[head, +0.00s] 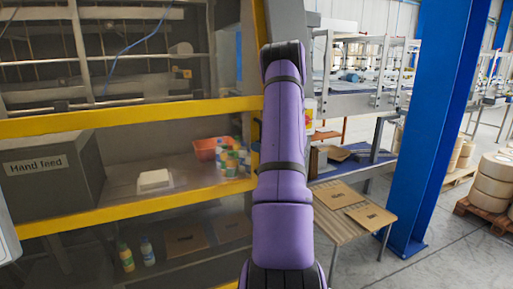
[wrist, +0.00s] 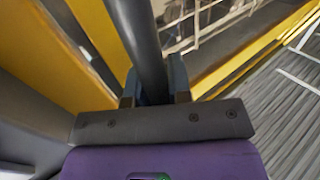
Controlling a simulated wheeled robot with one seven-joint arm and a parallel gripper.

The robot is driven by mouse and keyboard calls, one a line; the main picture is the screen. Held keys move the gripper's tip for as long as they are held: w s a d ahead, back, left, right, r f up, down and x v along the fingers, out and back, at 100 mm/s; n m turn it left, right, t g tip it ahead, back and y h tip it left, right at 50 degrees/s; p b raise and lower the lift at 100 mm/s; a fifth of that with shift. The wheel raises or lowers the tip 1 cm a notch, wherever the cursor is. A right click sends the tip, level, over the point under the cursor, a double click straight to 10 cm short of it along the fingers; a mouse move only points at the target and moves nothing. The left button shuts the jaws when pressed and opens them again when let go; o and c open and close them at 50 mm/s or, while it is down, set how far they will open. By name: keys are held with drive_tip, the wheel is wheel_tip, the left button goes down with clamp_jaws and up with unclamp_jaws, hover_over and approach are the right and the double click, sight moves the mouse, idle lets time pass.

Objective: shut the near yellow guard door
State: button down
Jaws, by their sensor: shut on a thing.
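The near yellow guard door (head: 130,115) fills the left of the head view, with yellow rails and a see-through panel. Machine parts and a shelf show through it. Its upright yellow edge (head: 259,25) stands just left of my purple arm. In the wrist view, my gripper (wrist: 155,92) is shut on a dark round bar, the door handle (wrist: 140,35), with one finger on each side. Yellow frame (wrist: 85,65) shows left of the handle and a yellow rail (wrist: 250,52) right of it. My arm hides the gripper in the head view. I cannot tell how wide any door gap is.
Behind the panel are a grey "Hand feed" box (head: 50,180), a red bin (head: 207,148) and several bottles. To the right are a small table (head: 345,222) with cardboard, a blue column (head: 434,120) and stacked rolls (head: 494,182). Grey floor shows between them.

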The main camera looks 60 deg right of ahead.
drive_tip(key=c, duration=1.1)
unclamp_jaws()
drive_tip(key=shift+s+d, duration=0.15)
drive_tip(key=shift+d, duration=0.1)
drive_tip(key=shift+o, duration=0.2)
drive_tip(key=s, duration=1)
drive_tip(key=shift+s+a, duration=0.25)
drive_tip(key=shift+s, duration=0.15)
